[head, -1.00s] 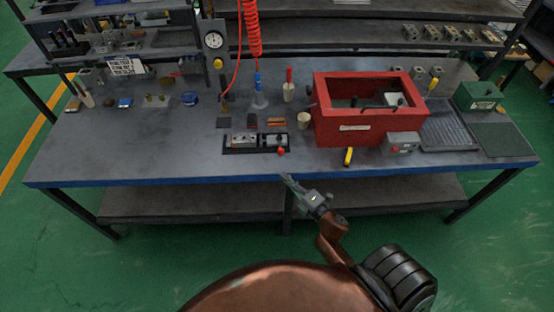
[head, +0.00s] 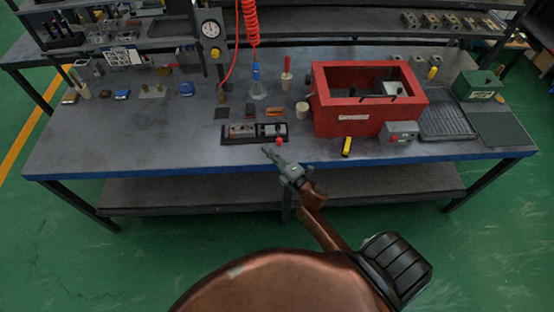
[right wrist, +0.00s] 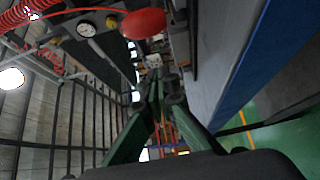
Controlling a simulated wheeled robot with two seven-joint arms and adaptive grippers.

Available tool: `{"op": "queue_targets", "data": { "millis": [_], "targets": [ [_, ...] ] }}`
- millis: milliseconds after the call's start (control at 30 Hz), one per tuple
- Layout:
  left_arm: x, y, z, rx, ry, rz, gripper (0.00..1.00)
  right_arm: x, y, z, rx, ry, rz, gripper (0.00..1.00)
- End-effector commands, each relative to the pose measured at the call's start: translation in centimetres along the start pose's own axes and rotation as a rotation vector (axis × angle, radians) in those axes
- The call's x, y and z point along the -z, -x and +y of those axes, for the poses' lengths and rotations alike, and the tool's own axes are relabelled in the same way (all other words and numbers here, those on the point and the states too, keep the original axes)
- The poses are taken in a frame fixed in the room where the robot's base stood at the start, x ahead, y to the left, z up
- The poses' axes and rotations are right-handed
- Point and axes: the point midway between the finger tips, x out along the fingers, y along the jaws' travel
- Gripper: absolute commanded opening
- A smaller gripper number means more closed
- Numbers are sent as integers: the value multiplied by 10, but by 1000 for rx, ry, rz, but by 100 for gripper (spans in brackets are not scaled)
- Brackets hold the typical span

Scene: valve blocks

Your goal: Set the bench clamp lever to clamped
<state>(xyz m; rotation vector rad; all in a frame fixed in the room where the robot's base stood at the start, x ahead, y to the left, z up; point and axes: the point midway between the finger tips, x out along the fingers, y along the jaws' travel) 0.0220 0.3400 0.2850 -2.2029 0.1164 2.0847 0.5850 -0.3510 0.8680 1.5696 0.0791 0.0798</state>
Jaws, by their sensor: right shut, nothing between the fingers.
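The bench clamp (head: 242,130) is a dark base with metal blocks, near the front edge of the bench. Its lever ends in a red ball knob (head: 279,140) at the front right of the base. In the right wrist view the red knob (right wrist: 143,23) is large and close, above the fingertips. My right gripper (head: 267,152) is shut and empty, just in front of and slightly left of the knob, apart from it as far as I can tell. Its fingers (right wrist: 160,92) meet in the wrist view. The lever's arm is mostly hidden. My left gripper is out of view.
A red open box (head: 350,126) stands right of the clamp, with a yellow-and-black item (head: 347,146) and a grey box with a red button (head: 399,132) before it. A red coiled hose (head: 250,22) hangs behind. The bench's left front is clear.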

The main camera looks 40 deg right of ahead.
Motion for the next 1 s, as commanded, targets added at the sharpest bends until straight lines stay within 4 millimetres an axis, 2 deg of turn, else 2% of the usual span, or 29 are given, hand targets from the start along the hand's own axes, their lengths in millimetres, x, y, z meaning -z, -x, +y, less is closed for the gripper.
{"op": "queue_targets", "data": {
  "millis": [33,200,400,800,1000],
  "targets": [
    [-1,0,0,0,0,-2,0,0,-11,1,-2,0,1,0],
    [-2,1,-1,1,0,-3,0,-26,2,-1,3,3,-1,0],
    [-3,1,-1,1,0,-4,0,-36,6,0,2,0,1,0],
    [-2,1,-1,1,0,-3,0,-37,6,-1,2,0,4,0],
    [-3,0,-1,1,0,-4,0,-30,0,-1,2,5,60,0]
  ]
}}
